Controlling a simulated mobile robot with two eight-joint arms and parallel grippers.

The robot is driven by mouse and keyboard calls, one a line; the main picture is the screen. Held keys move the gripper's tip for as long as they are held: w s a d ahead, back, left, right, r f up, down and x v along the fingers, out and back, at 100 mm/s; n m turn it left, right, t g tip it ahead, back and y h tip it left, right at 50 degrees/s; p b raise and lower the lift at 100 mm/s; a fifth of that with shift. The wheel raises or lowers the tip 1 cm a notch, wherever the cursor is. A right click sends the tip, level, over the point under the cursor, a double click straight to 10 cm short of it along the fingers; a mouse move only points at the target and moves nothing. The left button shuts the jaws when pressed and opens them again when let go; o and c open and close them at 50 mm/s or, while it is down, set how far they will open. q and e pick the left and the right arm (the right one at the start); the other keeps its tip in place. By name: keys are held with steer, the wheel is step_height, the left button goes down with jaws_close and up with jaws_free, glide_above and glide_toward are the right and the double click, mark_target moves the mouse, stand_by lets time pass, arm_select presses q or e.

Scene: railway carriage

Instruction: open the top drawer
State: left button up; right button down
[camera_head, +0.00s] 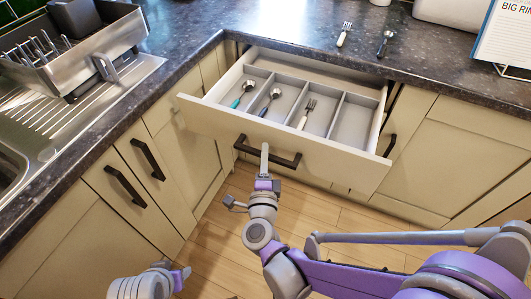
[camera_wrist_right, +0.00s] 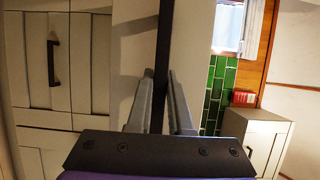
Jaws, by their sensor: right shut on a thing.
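The top drawer (camera_head: 262,135) is pulled well out from under the dark counter. It holds a grey divided insert with two spoons and a fork in its compartments. My right gripper (camera_head: 264,152) is shut on the drawer's dark bar handle (camera_head: 283,157), near the handle's middle. In the right wrist view the handle (camera_wrist_right: 165,55) runs upright between the two fingers (camera_wrist_right: 167,85). My left gripper (camera_head: 180,277) shows at the bottom left, low over the floor and away from the drawer; its fingers are not clear.
A fork (camera_head: 344,34) and a spoon (camera_head: 385,43) lie on the counter (camera_head: 270,30) behind the drawer. Closed cabinets flank the drawer. The wooden floor (camera_head: 335,215) below is clear.

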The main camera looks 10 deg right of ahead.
steer(key=c, duration=0.8)
jaws_free()
steer(key=v, duration=1)
steer(key=shift+s+p, duration=0.4)
